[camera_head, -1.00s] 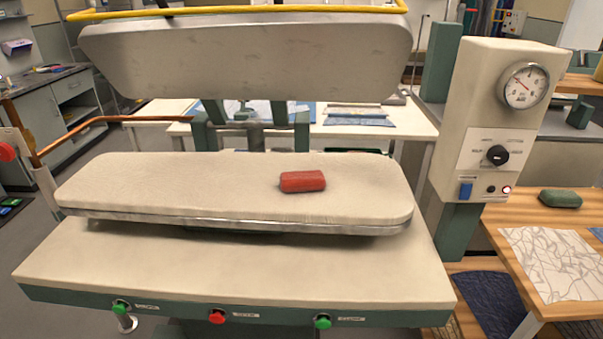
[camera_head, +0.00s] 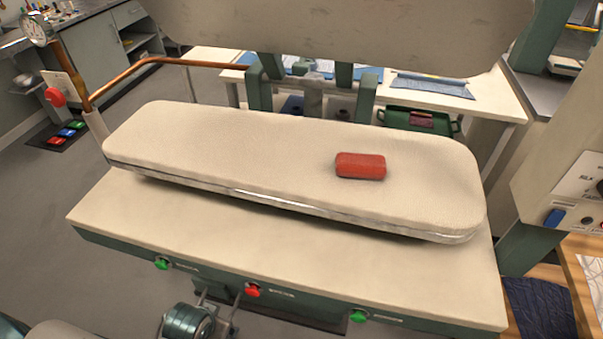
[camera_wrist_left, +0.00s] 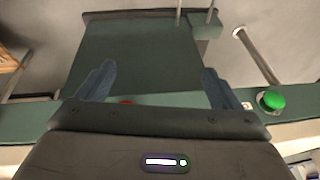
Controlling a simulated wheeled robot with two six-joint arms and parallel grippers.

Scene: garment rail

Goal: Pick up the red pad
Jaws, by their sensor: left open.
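The red pad (camera_head: 360,165) is a small rounded block. It lies on the right half of the cream padded lower board (camera_head: 220,150) of the press in the head view, with nothing touching it but the board. My left gripper (camera_wrist_left: 158,76) shows in the left wrist view with its two blue-grey fingers apart and nothing between them. It is near the green front of the press, well away from the pad. The pad is not visible in the left wrist view. My right gripper is in neither view.
The upper press plate (camera_head: 340,25) hangs raised above and behind the board. A copper-coloured bar (camera_head: 150,64) runs along the left. Green button (camera_head: 358,316) and red button (camera_head: 253,290) sit on the front edge. The control box (camera_head: 570,165) stands at right.

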